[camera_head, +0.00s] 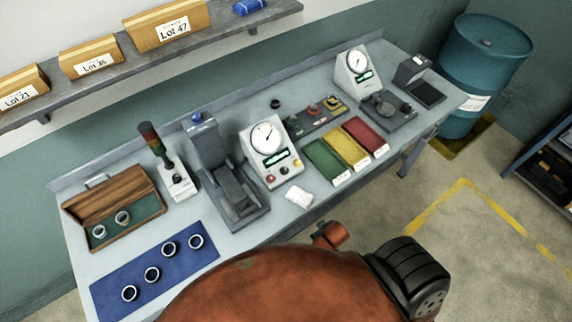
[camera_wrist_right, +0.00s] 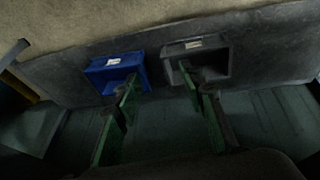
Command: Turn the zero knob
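A white gauge unit (camera_head: 262,139) with a round dial and a green display stands mid-bench in the head view. Its front has a red control (camera_head: 270,178), a yellow control (camera_head: 297,154) and a dark one between them. A second dial unit (camera_head: 352,62) stands further right, above a dark base. I cannot tell which small control is the zero knob. My right gripper (camera_wrist_right: 159,77) is open and empty in the right wrist view, its green-padded fingers apart, and no knob shows there. My left gripper is not in view.
A blue bin (camera_wrist_right: 112,66) and a grey bin (camera_wrist_right: 212,65) lie beyond the right fingers. On the bench are a blue mat (camera_head: 110,290) with several rings, a wooden case (camera_head: 92,213), a grey fixture (camera_head: 235,205) and red, yellow and green trays (camera_head: 325,165).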

